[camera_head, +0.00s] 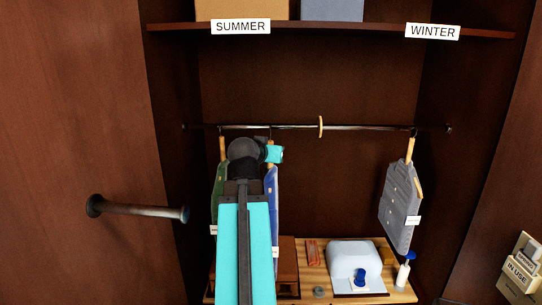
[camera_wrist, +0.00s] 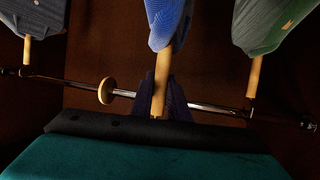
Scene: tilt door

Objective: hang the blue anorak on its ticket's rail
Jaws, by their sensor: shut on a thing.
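The blue anorak (camera_head: 272,205) hangs from a wooden hanger on the left part of the rail (camera_head: 365,127), partly behind my arm. In the wrist view, which is upside down, the blue anorak (camera_wrist: 167,20) is at top centre, its wooden hanger neck (camera_wrist: 161,82) running to my gripper. My gripper (camera_wrist: 160,100) is shut on that hanger's neck, close to the rail. Whether the hook bears on the rail is hidden. The anorak's white ticket (camera_head: 275,252) is too small to read.
A SUMMER sign (camera_head: 240,27) is above left, a WINTER sign (camera_head: 432,32) above right. A ring divider (camera_head: 320,127) sits mid-rail. A green garment (camera_head: 219,190) hangs left of the anorak, a grey one (camera_head: 402,200) far right. The rail between divider and grey garment is free.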

